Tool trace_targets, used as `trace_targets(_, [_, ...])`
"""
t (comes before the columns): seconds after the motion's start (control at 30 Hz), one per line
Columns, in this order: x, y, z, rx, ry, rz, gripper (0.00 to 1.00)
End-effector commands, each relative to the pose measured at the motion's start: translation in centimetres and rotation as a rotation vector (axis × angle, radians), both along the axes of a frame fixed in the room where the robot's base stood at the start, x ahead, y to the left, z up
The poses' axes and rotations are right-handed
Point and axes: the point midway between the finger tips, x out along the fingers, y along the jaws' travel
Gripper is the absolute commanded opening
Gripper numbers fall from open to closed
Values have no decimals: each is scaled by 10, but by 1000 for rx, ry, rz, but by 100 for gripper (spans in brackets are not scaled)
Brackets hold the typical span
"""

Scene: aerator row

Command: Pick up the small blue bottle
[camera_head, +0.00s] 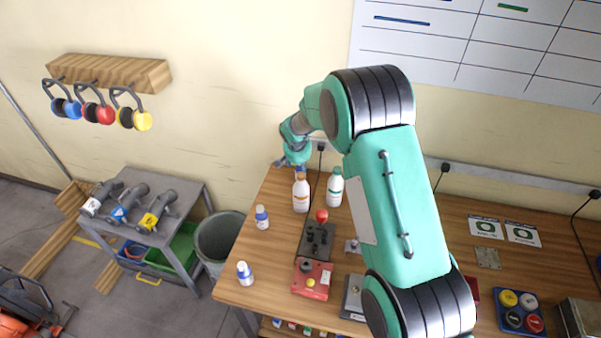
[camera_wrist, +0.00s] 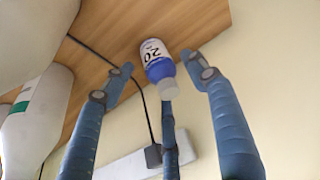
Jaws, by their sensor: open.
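In the wrist view a small bottle (camera_wrist: 155,60) with a blue shoulder, a pale cap and a white label reading "20" stands on the wooden table, between the spread fingertips of my gripper (camera_wrist: 158,75). The gripper is open, and I see no firm contact. In the head view my gripper (camera_head: 295,161) is at the table's back left corner, by the wall, and I cannot make out this bottle there. Two other small blue-and-white bottles stand along the left side of the table, one farther back (camera_head: 262,217) and one nearer the front (camera_head: 245,273).
A white bottle with an orange label (camera_head: 300,194) and one with a green label (camera_head: 335,188) stand close to my gripper. A joystick box (camera_head: 316,240) and a red switch box (camera_head: 311,279) are nearer. A black cord (camera_wrist: 141,95) hangs beside the bottle.

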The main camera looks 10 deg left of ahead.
Motion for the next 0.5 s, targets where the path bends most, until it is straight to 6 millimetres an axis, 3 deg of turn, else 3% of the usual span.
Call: trace_targets(0.5, [11,1,-28,0,1,-1,58])
